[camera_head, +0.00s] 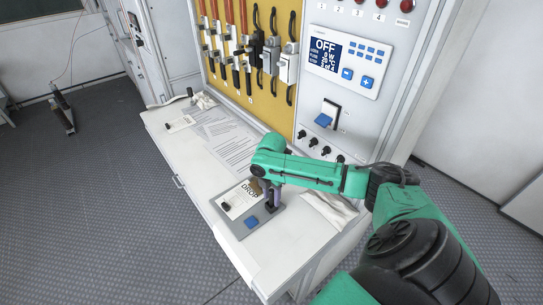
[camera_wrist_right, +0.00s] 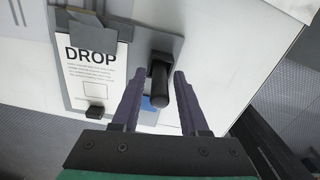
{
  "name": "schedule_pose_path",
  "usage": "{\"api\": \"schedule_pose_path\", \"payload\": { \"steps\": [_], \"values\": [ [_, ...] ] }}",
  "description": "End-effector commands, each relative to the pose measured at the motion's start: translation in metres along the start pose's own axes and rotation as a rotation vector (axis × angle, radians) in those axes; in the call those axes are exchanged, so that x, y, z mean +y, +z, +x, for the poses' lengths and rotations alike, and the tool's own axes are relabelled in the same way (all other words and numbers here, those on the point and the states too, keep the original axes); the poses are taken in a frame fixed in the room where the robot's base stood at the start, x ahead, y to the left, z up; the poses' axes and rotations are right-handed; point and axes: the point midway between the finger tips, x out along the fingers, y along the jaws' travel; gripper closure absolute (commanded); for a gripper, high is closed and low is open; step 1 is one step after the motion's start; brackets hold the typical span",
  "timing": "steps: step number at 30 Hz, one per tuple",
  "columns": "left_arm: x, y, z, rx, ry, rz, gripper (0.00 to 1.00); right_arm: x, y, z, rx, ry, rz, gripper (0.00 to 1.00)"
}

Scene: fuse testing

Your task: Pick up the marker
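The marker (camera_wrist_right: 160,82) looks like a dark, blunt-ended cylinder in the right wrist view. It points toward the camera from the edge of a grey board. My right gripper (camera_wrist_right: 160,72) has its two purple fingers apart, one on either side of it, with visible gaps. In the head view my right gripper (camera_head: 270,196) is low over the grey board, and its hand and fingers mostly hide the marker. My left gripper is not in view.
The grey board (camera_wrist_right: 62,74) carries a DROP sheet (camera_wrist_right: 93,68) and a blue button (camera_head: 251,222). Printed papers (camera_head: 229,141) lie on the white bench (camera_head: 186,157). The cabinet panel with its OFF display (camera_head: 325,52) rises behind my right arm. A whitish cloth (camera_head: 330,208) lies at right.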

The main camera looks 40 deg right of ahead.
Motion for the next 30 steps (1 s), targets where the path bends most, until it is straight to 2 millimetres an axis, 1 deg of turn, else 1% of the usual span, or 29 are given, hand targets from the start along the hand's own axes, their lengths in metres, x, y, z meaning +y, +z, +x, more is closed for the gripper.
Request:
{"api": "schedule_pose_path", "payload": {
  "steps": [1, 2, 3, 12, 14, 17, 20, 23, 26, 27, 30],
  "values": [
    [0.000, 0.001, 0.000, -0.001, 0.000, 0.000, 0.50, 0.000, 0.000, 0.000, 0.000, 0.000, 0.000, 0.80],
    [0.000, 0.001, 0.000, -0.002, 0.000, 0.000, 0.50, 0.000, 0.000, 0.000, 0.000, 0.000, 0.000, 0.91],
    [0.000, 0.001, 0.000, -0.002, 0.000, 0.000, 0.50, 0.000, 0.000, 0.000, 0.000, 0.000, 0.000, 1.00],
    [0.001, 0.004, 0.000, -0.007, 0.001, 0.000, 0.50, 0.000, 0.000, -0.001, 0.000, 0.001, 0.000, 1.00],
    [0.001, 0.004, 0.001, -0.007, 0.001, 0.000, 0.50, 0.001, 0.000, -0.003, 0.000, 0.001, 0.001, 1.00],
    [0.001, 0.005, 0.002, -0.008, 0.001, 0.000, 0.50, 0.001, 0.001, -0.011, -0.001, 0.002, 0.001, 1.00],
    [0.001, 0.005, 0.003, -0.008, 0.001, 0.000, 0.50, 0.001, 0.001, -0.029, -0.002, 0.004, -0.001, 1.00],
    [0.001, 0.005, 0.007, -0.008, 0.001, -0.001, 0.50, 0.002, 0.001, -0.055, -0.003, 0.006, 0.000, 1.00],
    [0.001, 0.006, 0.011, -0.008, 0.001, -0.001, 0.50, 0.002, 0.001, -0.090, -0.003, 0.009, -0.001, 1.00],
    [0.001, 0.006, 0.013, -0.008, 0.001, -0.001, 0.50, 0.002, 0.001, -0.105, -0.002, 0.009, 0.000, 1.00],
    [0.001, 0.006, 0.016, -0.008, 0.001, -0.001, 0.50, 0.002, 0.000, -0.142, 0.000, 0.009, 0.000, 1.00]
  ]
}}
